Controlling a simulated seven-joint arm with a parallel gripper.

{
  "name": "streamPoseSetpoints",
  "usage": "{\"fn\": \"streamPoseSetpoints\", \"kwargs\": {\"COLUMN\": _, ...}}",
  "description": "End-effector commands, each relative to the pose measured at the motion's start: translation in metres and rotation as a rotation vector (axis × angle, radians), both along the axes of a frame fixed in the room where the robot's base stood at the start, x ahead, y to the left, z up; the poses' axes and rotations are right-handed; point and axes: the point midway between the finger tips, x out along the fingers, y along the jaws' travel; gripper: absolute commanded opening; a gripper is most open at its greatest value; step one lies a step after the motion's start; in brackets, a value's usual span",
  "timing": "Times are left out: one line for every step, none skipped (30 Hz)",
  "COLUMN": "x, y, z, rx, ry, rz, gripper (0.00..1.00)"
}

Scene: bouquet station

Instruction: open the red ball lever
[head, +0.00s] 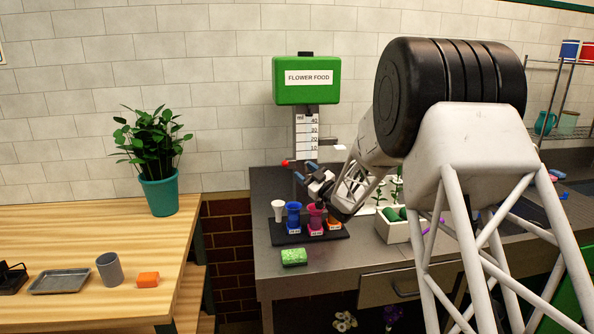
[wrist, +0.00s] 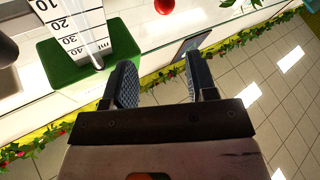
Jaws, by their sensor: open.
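The red ball (head: 285,162) of the lever shows at the left of the flower food dispenser's scale (head: 306,133). The ball also shows in the wrist view (wrist: 163,6), at the top edge, beyond the fingertips and roughly in line with the space between them. My gripper (head: 303,173) is open and empty, just below and right of the ball in the head view. Its two dark fingers (wrist: 160,80) stand apart in the wrist view, not touching the ball. The scale (wrist: 78,25) is to their left there. The lever's rod is hard to make out.
Below my gripper, a black tray (head: 340,236) holds a white cup (head: 278,210), a blue cup (head: 293,216) and other coloured cups. A green sponge (head: 293,257) lies in front. A white planter (head: 388,231) stands right. The green dispenser box (head: 306,92) is above.

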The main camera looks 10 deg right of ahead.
Motion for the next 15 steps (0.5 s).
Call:
{"fn": "streamPoseSetpoints", "kwargs": {"x": -0.006, "y": -0.004, "z": 0.001, "rx": 0.0, "ry": -0.001, "rz": -0.001, "gripper": 0.52}}
{"fn": "streamPoseSetpoints", "kwargs": {"x": -0.008, "y": -0.006, "z": 0.001, "rx": 0.0, "ry": -0.001, "rz": -0.001, "gripper": 0.52}}
{"fn": "streamPoseSetpoints", "kwargs": {"x": -0.012, "y": -0.009, "z": 0.001, "rx": 0.0, "ry": -0.001, "rz": -0.002, "gripper": 0.52}}
{"fn": "streamPoseSetpoints", "kwargs": {"x": -0.014, "y": -0.011, "z": 0.001, "rx": 0.001, "ry": 0.0, "rz": -0.002, "gripper": 0.52}}
{"fn": "streamPoseSetpoints", "kwargs": {"x": -0.016, "y": -0.012, "z": 0.001, "rx": 0.001, "ry": 0.0, "rz": -0.002, "gripper": 0.52}}
{"fn": "streamPoseSetpoints", "kwargs": {"x": -0.018, "y": -0.014, "z": 0.001, "rx": 0.001, "ry": -0.001, "rz": -0.001, "gripper": 0.52}}
{"fn": "streamPoseSetpoints", "kwargs": {"x": -0.019, "y": -0.015, "z": 0.001, "rx": 0.001, "ry": -0.001, "rz": -0.001, "gripper": 0.52}}
{"fn": "streamPoseSetpoints", "kwargs": {"x": -0.021, "y": -0.015, "z": 0.001, "rx": 0.001, "ry": -0.001, "rz": 0.0, "gripper": 0.52}}
{"fn": "streamPoseSetpoints", "kwargs": {"x": -0.022, "y": -0.016, "z": 0.001, "rx": 0.001, "ry": -0.001, "rz": 0.0, "gripper": 0.52}}
{"fn": "streamPoseSetpoints", "kwargs": {"x": -0.023, "y": -0.017, "z": 0.001, "rx": 0.0, "ry": -0.002, "rz": -0.001, "gripper": 0.52}}
{"fn": "streamPoseSetpoints", "kwargs": {"x": -0.023, "y": -0.017, "z": 0.001, "rx": 0.0, "ry": -0.002, "rz": -0.001, "gripper": 0.52}}
{"fn": "streamPoseSetpoints", "kwargs": {"x": -0.024, "y": -0.017, "z": 0.001, "rx": 0.0, "ry": -0.002, "rz": -0.001, "gripper": 0.52}}
{"fn": "streamPoseSetpoints", "kwargs": {"x": -0.024, "y": -0.017, "z": 0.001, "rx": 0.0, "ry": -0.001, "rz": 0.0, "gripper": 0.52}}
{"fn": "streamPoseSetpoints", "kwargs": {"x": -0.024, "y": -0.017, "z": 0.001, "rx": 0.0, "ry": -0.001, "rz": 0.0, "gripper": 0.52}}
{"fn": "streamPoseSetpoints", "kwargs": {"x": -0.024, "y": -0.017, "z": 0.001, "rx": 0.0, "ry": -0.001, "rz": 0.0, "gripper": 0.52}}
